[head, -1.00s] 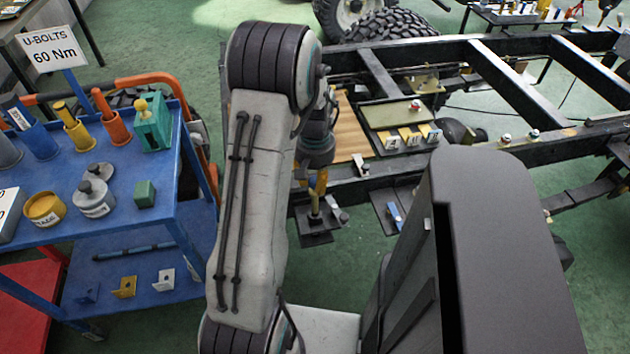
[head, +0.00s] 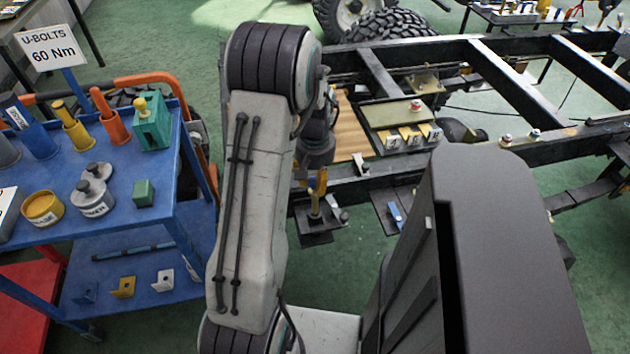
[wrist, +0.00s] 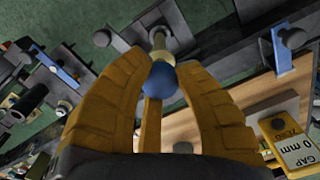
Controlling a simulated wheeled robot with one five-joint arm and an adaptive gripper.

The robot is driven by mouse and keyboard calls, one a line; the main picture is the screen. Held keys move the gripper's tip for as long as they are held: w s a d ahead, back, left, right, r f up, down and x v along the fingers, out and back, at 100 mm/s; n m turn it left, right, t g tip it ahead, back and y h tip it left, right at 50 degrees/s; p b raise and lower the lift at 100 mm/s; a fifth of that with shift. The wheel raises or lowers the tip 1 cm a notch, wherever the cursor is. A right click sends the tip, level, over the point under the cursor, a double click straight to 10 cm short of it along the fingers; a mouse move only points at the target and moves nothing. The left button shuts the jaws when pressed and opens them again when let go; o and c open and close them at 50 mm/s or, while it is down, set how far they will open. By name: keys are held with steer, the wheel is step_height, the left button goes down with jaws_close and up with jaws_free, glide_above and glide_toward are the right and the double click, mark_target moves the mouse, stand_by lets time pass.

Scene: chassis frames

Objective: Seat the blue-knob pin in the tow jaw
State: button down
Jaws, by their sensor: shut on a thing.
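The pale, brassy pin shank (wrist: 159,44) points away from the fingers toward a grey bracket on a dark plate (wrist: 128,30). In the head view my gripper (head: 317,192) points down just above that dark plate (head: 316,239), beside the chassis rail. The blue knob is hidden by the fingers there. I cannot tell whether the pin's tip is inside the tow jaw or above it.
A second dark plate with a blue part (head: 397,213) lies to the right. The chassis rail (head: 375,182) runs close behind my gripper. Small yellow gap tags (head: 410,136) sit on the frame. A blue trolley (head: 120,225) with cans and holders stands at left.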

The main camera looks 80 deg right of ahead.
mark_target(315, 212)
steer(key=shift+f+b, duration=3.8)
steer(key=shift+f, duration=0.6)
stand_by(2.9)
steer(key=c, duration=0.9)
jaws_free()
steer(key=shift+c, duration=0.2)
